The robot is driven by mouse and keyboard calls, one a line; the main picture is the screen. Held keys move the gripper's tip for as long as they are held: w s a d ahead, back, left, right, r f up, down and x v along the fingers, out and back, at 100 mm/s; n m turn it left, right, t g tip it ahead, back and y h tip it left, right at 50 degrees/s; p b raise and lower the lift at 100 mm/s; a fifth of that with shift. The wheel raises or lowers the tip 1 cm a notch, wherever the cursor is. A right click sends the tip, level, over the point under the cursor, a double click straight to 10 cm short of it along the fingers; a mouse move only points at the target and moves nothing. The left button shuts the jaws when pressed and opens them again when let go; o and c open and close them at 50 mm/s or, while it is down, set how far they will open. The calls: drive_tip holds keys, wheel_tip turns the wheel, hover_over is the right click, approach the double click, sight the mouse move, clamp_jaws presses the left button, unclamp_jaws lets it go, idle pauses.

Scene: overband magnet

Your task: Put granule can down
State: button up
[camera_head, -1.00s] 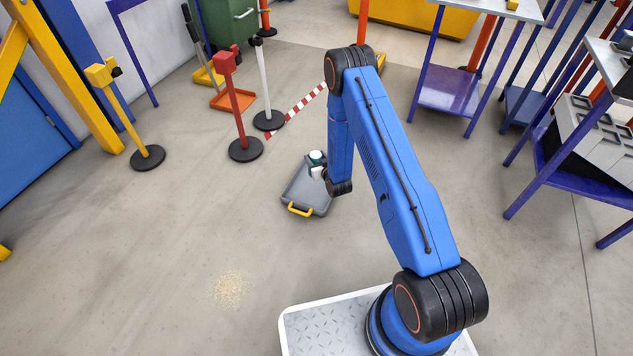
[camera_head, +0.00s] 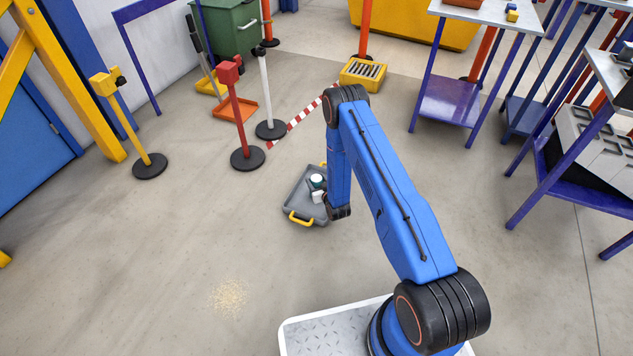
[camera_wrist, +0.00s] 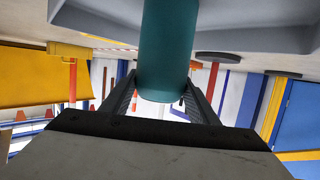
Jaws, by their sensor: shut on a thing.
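The granule can is a teal cylinder with a white top (camera_head: 317,180). It fills the upper middle of the wrist view (camera_wrist: 167,45). My gripper (camera_head: 318,192) is shut on it, with dark fingers on both sides of the can in the wrist view (camera_wrist: 162,85). A grey tray with yellow handles (camera_head: 297,206) lies on the floor under the can. The tray also shows along the top of the wrist view (camera_wrist: 260,38). I cannot tell whether the can's base touches the tray. My arm hides the tray's right side.
A red post (camera_head: 247,158) and a white post (camera_head: 270,129) stand behind the tray, with a striped bar (camera_head: 300,123) on the floor. A yellow box with a slotted top (camera_head: 363,73) lies further back. Pale granules (camera_head: 231,297) are spilled on the open floor in front.

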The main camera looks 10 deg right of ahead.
drive_tip(key=o, duration=1.4)
drive_tip(key=shift+f, duration=0.1)
